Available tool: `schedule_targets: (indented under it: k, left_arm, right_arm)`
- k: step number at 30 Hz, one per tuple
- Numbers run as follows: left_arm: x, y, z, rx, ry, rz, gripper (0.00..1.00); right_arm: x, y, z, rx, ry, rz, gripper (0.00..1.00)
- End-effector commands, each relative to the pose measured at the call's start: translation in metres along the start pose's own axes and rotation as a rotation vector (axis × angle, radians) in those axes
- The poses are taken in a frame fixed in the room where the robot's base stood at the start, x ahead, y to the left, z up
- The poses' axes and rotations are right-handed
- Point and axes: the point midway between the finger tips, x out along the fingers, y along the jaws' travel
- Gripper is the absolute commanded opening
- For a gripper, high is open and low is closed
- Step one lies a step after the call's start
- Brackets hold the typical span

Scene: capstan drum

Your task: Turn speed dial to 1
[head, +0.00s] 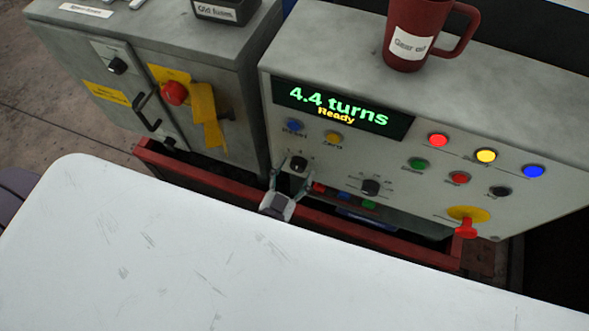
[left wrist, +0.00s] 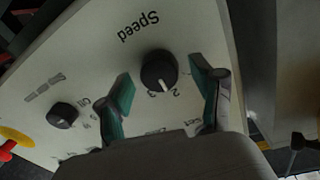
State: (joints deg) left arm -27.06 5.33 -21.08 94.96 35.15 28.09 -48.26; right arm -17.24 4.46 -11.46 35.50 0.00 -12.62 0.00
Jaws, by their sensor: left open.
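The speed dial (head: 299,164) is a black knob on the light grey control panel, below the display. In the left wrist view the dial (left wrist: 158,68) sits under the word "Speed", which appears upside down. Its white pointer line lies between the marks 2 and 3. The mark 1 cannot be made out. My left gripper (head: 289,176) is open, with its fingertips either side of the dial. In the left wrist view its two teal-padded fingers (left wrist: 163,77) straddle the knob with gaps showing on both sides. My right gripper is not in view.
The display (head: 340,108) reads "4.4 turns Ready". Another black knob (head: 370,187) is right of the dial, and several coloured buttons surround it. A red mug (head: 412,35) stands on top of the panel. A white table (head: 200,250) fills the foreground.

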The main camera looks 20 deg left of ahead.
Motion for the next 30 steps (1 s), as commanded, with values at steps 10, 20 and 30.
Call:
schedule_targets:
  k: [10,20,30]
  left_arm:
    - [-0.0002,0.0001,0.0003,0.0,0.0,0.0,0.42]
    - [-0.0003,0.0,0.0002,-0.002,0.0,0.0,0.06]
    - [-0.0002,0.0001,0.0006,-0.117,0.006,0.0,0.06]
  right_arm:
    - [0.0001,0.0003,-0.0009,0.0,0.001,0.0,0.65]
    - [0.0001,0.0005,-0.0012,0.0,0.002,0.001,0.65]
    - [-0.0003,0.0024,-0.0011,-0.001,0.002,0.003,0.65]
